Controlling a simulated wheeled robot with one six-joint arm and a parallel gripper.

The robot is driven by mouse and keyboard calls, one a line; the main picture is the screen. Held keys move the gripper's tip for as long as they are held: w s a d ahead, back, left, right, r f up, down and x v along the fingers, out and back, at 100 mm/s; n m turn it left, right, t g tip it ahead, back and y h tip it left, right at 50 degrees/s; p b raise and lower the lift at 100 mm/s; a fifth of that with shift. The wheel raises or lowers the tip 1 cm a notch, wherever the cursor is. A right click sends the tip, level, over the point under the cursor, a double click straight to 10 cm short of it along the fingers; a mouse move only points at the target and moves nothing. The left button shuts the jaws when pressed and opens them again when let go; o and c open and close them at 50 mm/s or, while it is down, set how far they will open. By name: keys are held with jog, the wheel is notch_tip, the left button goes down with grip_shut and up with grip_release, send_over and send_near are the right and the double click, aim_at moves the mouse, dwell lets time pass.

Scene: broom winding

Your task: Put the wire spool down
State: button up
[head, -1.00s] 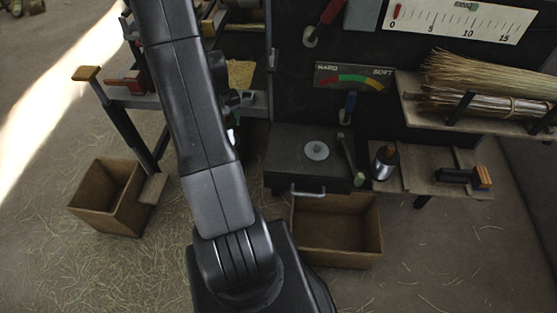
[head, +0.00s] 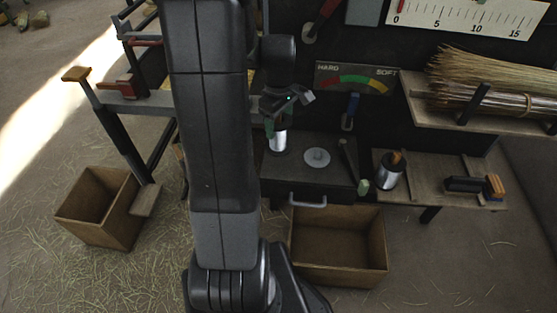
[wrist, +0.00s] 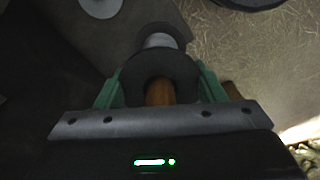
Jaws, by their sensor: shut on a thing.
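The wire spool (head: 279,141), with a silvery winding and dark flanges, is in my gripper (head: 275,125) in the head view. It appears over the left part of the dark bench top (head: 333,179), left of a pale round disc (head: 317,157). I cannot tell whether it touches the top. In the wrist view my green fingers (wrist: 158,88) are shut on the spool (wrist: 158,42), around a brown core beside a dark flange. My arm hides part of the bench's left side.
A similar silvery spool (head: 391,178) with an orange-brown top stands on the wooden shelf at right. Brushes (head: 470,185) lie beside it. A green-ended tool (head: 362,185) is right of the disc. Open boxes (head: 340,268) (head: 92,232) stand on the floor. Bristle bundles (head: 490,75) lie above right.

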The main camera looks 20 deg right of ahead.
notch_tip(320, 180, down, 9)
jog(key=b, duration=0.1)
dwell(0.3)
jog(key=shift+r, duration=0.1)
jog(key=o, duration=1.4)
jog(key=shift+f, duration=0.2)
jog(key=shift+c, duration=0.2)
notch_tip(320, 180, up, 12)
jog(key=shift+r+p, duration=0.2)
jog(key=shift+p, duration=0.65)
